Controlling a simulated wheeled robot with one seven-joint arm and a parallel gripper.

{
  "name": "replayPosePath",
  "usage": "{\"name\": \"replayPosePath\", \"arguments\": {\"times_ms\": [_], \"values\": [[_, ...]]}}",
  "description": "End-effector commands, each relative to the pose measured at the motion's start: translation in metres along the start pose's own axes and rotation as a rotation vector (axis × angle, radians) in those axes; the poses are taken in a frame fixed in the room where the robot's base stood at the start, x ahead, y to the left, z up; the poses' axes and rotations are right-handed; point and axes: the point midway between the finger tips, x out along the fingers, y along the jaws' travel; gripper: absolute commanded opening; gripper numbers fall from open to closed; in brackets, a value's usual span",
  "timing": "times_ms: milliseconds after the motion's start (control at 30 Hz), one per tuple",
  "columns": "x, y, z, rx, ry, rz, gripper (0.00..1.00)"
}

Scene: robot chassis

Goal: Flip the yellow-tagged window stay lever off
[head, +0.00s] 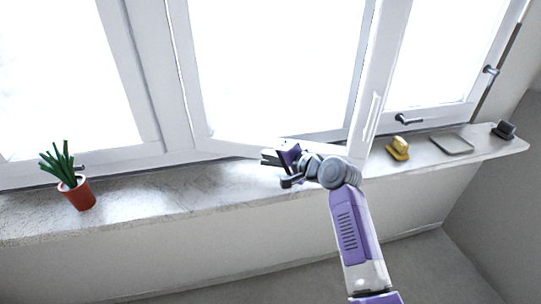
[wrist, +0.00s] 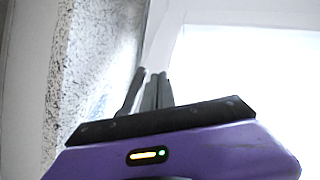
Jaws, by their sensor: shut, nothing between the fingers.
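My gripper (head: 270,158) is near the lower edge of the middle window sash (head: 235,147), above the sill, pointing left in the head view. Its dark fingers (wrist: 153,92) are together in the wrist view, with nothing seen between them. A small yellow piece (head: 398,148) with an upright part on a flat base sits on the sill, well to the right of my gripper. I cannot tell whether it is the tagged stay lever. A dark handle (head: 408,119) is on the right window frame behind it. No yellow tag shows in the wrist view.
The middle sash stands swung inward over the sill (head: 140,205). A potted plant (head: 76,191) stands at the left. A grey-green tray (head: 452,144) and a dark block-like piece (head: 504,131) lie at the right. The sill between plant and gripper is clear.

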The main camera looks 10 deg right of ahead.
Motion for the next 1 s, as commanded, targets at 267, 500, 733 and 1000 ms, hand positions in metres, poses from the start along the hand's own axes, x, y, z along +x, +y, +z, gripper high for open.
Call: {"name": "replayPosePath", "arguments": {"times_ms": [267, 500, 733, 1000], "values": [[0.000, 0.000, 0.000, 0.000, 0.000, 0.000, 0.00], [-0.001, -0.007, -0.002, 0.000, 0.000, -0.001, 0.00], [-0.007, -0.041, -0.011, 0.000, 0.000, -0.002, 0.00], [-0.035, -0.077, 0.004, -0.004, 0.001, -0.004, 0.00]]}}
